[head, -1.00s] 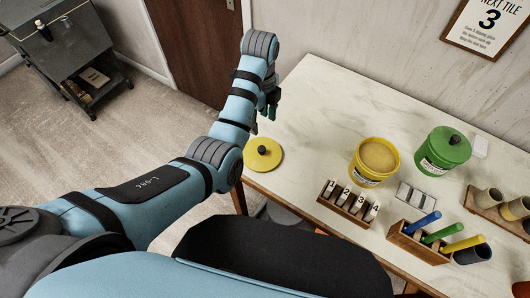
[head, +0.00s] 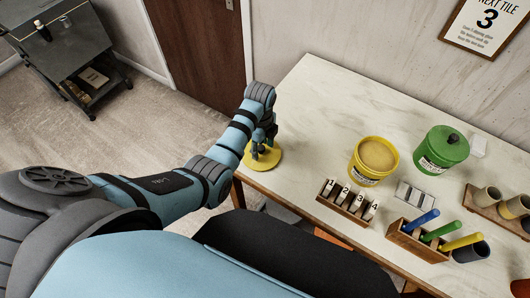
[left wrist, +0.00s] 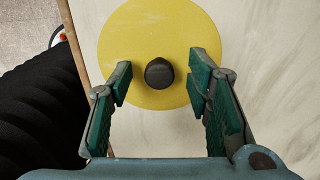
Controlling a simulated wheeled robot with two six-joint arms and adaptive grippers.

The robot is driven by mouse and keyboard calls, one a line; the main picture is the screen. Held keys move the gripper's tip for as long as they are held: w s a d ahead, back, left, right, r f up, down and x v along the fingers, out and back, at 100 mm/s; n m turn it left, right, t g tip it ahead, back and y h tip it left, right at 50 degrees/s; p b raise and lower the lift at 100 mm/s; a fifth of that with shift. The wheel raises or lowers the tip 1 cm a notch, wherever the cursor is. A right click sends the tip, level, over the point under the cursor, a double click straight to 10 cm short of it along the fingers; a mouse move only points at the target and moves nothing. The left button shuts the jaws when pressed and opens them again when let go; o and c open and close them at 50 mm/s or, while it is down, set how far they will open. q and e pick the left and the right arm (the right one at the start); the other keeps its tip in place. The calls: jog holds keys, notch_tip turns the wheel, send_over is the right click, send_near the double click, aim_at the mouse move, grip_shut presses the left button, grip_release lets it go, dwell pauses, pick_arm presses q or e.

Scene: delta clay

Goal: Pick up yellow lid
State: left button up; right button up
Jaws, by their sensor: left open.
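The yellow lid (head: 262,158) lies flat near the left end of the table, with a dark round knob at its middle. In the left wrist view the yellow lid (left wrist: 150,35) fills the upper middle, and its black knob (left wrist: 159,72) shows between the fingertips. My left gripper (head: 262,143) is over the lid with its fingers pointing down. In the wrist view the left gripper (left wrist: 160,85) is open, one finger on each side of the knob, with a gap on both sides. My right gripper is not in view.
An open yellow tub (head: 373,162) and a green lidded tub (head: 441,150) stand to the right. A numbered tile rack (head: 347,204) and a holder with coloured tools (head: 420,243) sit near the front edge. The table (head: 320,110) is bare behind the lid.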

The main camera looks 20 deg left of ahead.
pick_arm(q)
jog(key=shift+f, duration=0.4)
grip_shut()
jog(key=shift+r, duration=0.1)
